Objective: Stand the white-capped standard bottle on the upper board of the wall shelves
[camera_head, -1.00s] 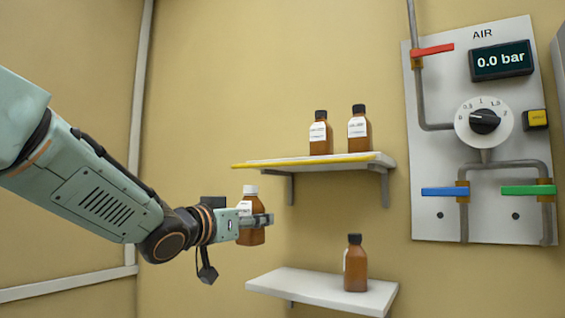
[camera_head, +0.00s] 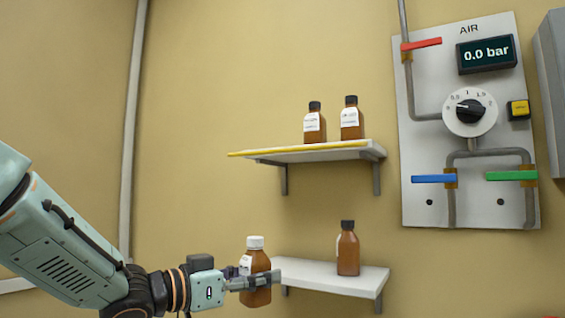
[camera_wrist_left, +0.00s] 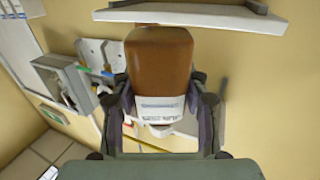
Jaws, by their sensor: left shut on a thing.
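The white-capped standard bottle (camera_head: 257,264), brown with a white label, is upright in my left gripper (camera_head: 258,281), which is shut around its body. It overlaps the left end of the lower board (camera_head: 325,276) in the head view, well below the upper board (camera_head: 300,153). In the left wrist view the bottle (camera_wrist_left: 158,70) shows cap-down, between both fingers of the gripper (camera_wrist_left: 160,105). The upper board has a yellow front edge and carries two black-capped brown bottles (camera_head: 315,127) (camera_head: 351,122) on its right half. My right gripper is not in view.
Another black-capped brown bottle (camera_head: 347,252) stands on the lower board. The upper board's left half is bare. The air panel (camera_head: 460,130), with coloured valve handles and pipes, is on the wall to the right. A bracket (camera_head: 376,177) is under the upper board.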

